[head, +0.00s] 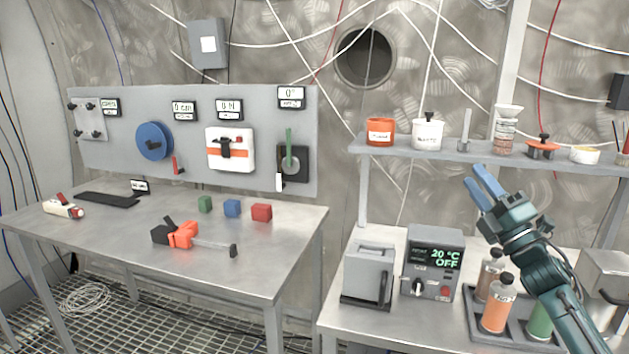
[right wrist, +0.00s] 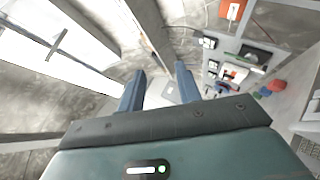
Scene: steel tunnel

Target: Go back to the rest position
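My right gripper (head: 474,175) is raised in front of the shelf on the right side of the head view. Its blue fingers point up and to the left. In the right wrist view the two fingers (right wrist: 159,69) stand apart with nothing between them, so it is open and empty. It touches nothing that I can see. My left gripper is not in view.
A shelf (head: 400,151) with jars and small tools runs behind my right gripper. Below are a temperature unit (head: 434,263), a grey box (head: 368,272) and a bottle tray (head: 478,322). A steel table (head: 120,232) with blocks and a panel (head: 290,125) stand left.

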